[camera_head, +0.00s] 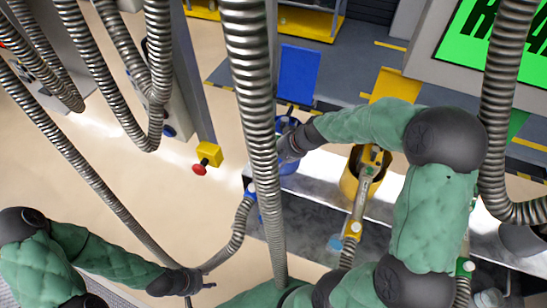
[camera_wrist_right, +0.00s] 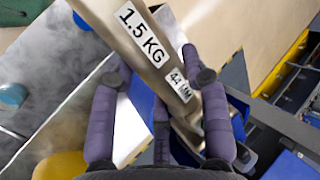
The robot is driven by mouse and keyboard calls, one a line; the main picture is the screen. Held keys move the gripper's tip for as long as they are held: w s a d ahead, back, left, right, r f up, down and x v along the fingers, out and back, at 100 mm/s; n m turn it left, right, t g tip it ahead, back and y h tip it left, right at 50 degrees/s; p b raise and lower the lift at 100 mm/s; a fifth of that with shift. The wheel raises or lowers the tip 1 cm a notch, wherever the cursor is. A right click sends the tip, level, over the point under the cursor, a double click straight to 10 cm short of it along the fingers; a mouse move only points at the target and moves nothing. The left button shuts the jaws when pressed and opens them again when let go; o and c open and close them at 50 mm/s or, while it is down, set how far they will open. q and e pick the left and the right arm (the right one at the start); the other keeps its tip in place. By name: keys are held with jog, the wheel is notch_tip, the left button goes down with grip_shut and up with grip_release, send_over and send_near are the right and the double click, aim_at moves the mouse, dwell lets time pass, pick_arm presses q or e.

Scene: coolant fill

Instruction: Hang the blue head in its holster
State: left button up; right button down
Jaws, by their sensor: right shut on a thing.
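The blue holster (camera_head: 288,167) stands in the middle of the head view, partly covered by my right gripper (camera_head: 287,150). In the right wrist view, my right gripper (camera_wrist_right: 160,85) is shut on the metal blue head (camera_wrist_right: 150,50), labelled 1.5 KG and 44 MM. The head's lower end is over or in the blue holster (camera_wrist_right: 238,108); I cannot tell how deep. Its blue collar (camera_head: 250,190) and hose show at the left of the holster. My left gripper (camera_head: 200,280) is low on the left, by that hose; its jaw gap is unclear.
A yellow holster (camera_head: 349,188) with a yellow-marked head (camera_head: 362,195) stands to the right. A thick hose (camera_head: 255,100) hangs across the middle and hides part of the scene. A red-and-yellow stop button (camera_head: 205,160) is at the left. Open floor (camera_head: 120,185) lies left.

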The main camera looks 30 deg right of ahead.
jog(key=shift+f+b, duration=0.5)
jog(key=shift+f, duration=0.15)
jog(key=c, duration=0.5)
grip_release()
jog(key=shift+c, duration=0.2)
jog(key=shift+s+a+f, duration=0.1)
jog(key=shift+s, duration=0.1)
jog(key=v, duration=1.2)
jog(key=shift+w, duration=0.15)
